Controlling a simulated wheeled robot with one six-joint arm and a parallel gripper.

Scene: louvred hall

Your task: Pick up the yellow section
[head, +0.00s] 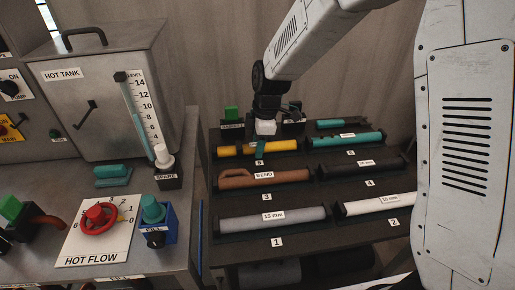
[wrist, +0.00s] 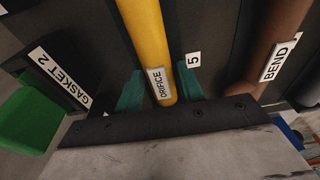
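The yellow section (head: 230,151) is a yellow cylinder lying on the dark rack, at the left of the row marked 5. In the wrist view the yellow section (wrist: 145,35) runs down from the top edge and bears a white ORIFICE label. My gripper (head: 262,146) is over the right part of the yellow section and hides some of it. In the wrist view my gripper (wrist: 160,88) has its teal fingers apart, one on each side of the yellow section near the label. A gap shows at the left finger; whether the right finger touches is unclear.
The brown BEND piece (head: 240,179) lies in front, the grey 15 mm piece (head: 255,220) nearer still. A teal piece (head: 350,140) lies to the right. A green gasket piece (wrist: 28,118) is beside my gripper. The hot tank (head: 95,90) and bench stand left.

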